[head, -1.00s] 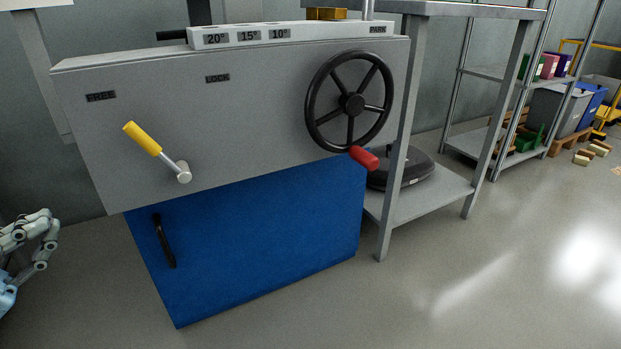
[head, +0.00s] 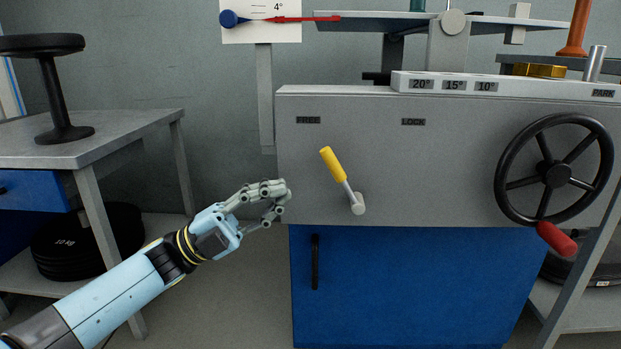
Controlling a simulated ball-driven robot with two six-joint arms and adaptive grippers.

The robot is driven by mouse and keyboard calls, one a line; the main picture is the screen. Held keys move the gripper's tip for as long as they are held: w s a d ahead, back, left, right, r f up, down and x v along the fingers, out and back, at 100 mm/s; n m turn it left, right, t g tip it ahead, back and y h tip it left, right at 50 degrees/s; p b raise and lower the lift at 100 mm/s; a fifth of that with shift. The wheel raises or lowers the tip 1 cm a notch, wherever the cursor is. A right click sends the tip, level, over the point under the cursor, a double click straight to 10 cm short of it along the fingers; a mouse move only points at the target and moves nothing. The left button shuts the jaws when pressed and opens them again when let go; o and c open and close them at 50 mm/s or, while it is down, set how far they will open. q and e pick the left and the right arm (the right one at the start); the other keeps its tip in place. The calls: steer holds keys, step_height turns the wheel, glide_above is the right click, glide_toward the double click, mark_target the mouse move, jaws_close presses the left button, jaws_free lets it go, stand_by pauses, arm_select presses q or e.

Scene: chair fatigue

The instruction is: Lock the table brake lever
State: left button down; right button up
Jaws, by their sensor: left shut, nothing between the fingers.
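The brake lever (head: 334,166) has a yellow grip and a metal shaft, and pivots on a round hub (head: 358,204) on the grey front panel (head: 440,165). It tilts up and to the left, toward the FREE label (head: 308,120). The LOCK label (head: 413,122) is up and to the right of the lever. My left gripper (head: 283,194) is shut and empty, left of the lever and apart from it, by the panel's left edge. My right gripper is out of view.
A black handwheel (head: 547,171) with a red knob (head: 557,239) is on the panel's right. A blue door (head: 400,285) with a black handle is below. At left stands a grey table (head: 120,137) with a black stool-like stand (head: 55,92). A dial plate (head: 258,32) reads 4°.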

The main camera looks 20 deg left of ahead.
mark_target(340, 178)
arm_select(q)
steer(key=b+x, duration=0.1)
steer(key=x, duration=0.3)
steer(key=shift+w+d+r, duration=0.1)
steer(key=shift+w+d, duration=0.05)
steer(key=shift+d, duration=0.1)
steer(key=shift+x, duration=0.85)
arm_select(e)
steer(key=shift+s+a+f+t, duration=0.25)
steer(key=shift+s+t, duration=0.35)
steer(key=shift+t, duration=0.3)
